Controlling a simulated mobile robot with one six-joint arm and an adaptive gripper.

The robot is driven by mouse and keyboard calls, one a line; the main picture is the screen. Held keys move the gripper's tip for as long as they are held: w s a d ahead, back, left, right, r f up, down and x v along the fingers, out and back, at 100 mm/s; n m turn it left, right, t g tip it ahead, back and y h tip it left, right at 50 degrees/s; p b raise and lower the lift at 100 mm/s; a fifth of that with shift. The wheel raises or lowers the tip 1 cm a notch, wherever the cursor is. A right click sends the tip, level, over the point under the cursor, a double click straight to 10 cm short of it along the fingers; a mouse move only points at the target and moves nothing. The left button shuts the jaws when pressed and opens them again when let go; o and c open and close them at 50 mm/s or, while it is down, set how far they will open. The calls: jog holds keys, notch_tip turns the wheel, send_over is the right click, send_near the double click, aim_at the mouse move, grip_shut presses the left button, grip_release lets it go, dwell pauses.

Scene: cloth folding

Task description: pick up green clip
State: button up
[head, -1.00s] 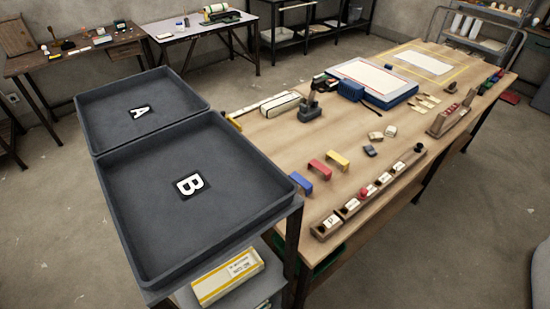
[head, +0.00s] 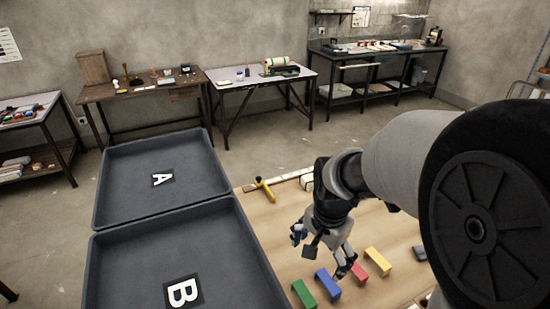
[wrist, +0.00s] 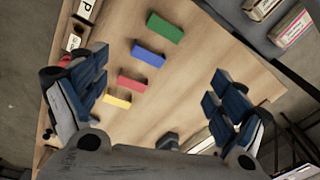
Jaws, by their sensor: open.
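The green clip (head: 304,293) lies on the wooden table near the right side of tray B in the head view. It is the first of a row of coloured clips. In the wrist view the green clip (wrist: 165,27) is at the top, beyond the fingertips. My gripper (head: 321,250) is open and empty above the table, above and behind the row. In the wrist view my gripper (wrist: 157,88) has its blue-padded fingers spread wide, with bare tabletop and clips below.
A blue clip (head: 327,285), a red clip (head: 354,269) and a yellow clip (head: 377,262) lie beside the green one. Dark trays A (head: 205,160) and B (head: 215,216) stand to the left. A yellow-handled tool (head: 264,188) lies behind. My arm covers the right side.

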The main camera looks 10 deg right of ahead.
jog(key=shift+o, duration=0.6)
jog(key=w+f+m+g, duration=0.1)
jog(key=w+f+m, duration=0.2)
jog(key=f, duration=0.6)
jog(key=shift+w+a, duration=0.2)
jog(key=shift+w, duration=0.15)
jog(key=b, duration=0.3)
send_over(305, 293)
jog(key=shift+m, duration=0.3)
jog(key=f, duration=1.1)
jog(key=shift+s+d, duration=0.15)
jog(key=shift+d, duration=0.05)
jog(key=shift+a+f+b, duration=0.15)
jog(key=shift+f+b, duration=1.15)
jog(key=shift+f, duration=1.95)
jog(key=shift+c, duration=0.4)
jog(key=c, duration=0.6)
